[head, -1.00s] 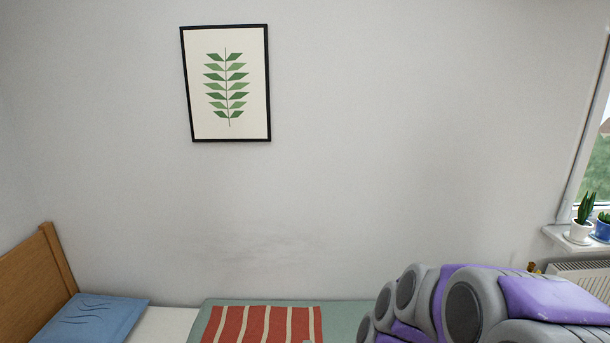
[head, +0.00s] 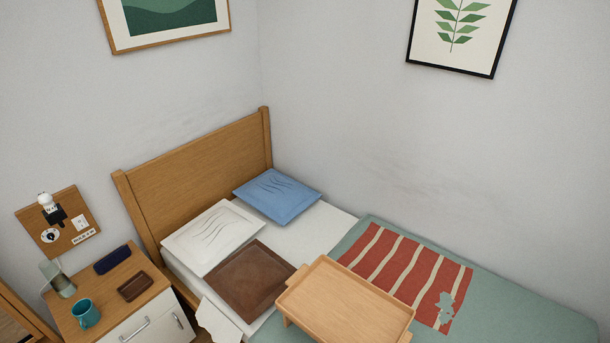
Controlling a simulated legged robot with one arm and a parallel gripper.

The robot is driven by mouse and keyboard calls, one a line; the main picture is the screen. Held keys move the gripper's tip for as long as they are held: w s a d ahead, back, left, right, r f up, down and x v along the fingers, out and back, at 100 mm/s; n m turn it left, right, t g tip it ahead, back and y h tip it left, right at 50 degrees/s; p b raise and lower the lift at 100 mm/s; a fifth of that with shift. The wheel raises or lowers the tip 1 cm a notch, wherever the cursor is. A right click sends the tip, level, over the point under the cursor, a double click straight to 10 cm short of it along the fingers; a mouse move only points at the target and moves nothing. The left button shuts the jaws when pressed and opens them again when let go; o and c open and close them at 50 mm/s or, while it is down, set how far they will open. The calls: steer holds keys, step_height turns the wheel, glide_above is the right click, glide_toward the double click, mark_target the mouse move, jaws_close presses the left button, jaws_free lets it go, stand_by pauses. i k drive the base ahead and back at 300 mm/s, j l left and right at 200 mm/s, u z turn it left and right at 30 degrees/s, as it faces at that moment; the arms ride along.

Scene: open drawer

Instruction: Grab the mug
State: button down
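A teal mug (head: 86,313) stands upright on the wooden top of a nightstand (head: 106,300) at the lower left of the head view. It is near the front left part of that top. My gripper is not in the head view, so I cannot see its state or its place relative to the mug.
A dark case (head: 113,259), a brown tray (head: 135,286) and a greenish glass item (head: 58,279) share the nightstand top. A bed with pillows (head: 277,194) lies to the right, with a wooden bed tray (head: 345,305) on it. A pegboard-like panel (head: 82,232) hangs above the nightstand.

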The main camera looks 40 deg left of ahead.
mark_target(85, 311)
steer(key=j+u, duration=0.1)
steer(key=u, duration=3)
steer(key=i+j, duration=0.4)
steer(key=i+j+z, duration=0.1)
steer(key=i+j, duration=0.3)
steer(key=j, duration=0.15)
steer(key=i+j, duration=0.4)
steer(key=i+j+z, duration=0.1)
steer(key=i+j, duration=0.3)
steer(key=j, duration=0.2)
steer(key=i+j, duration=0.35)
steer(key=j, duration=0.2)
steer(key=l+z, duration=0.05)
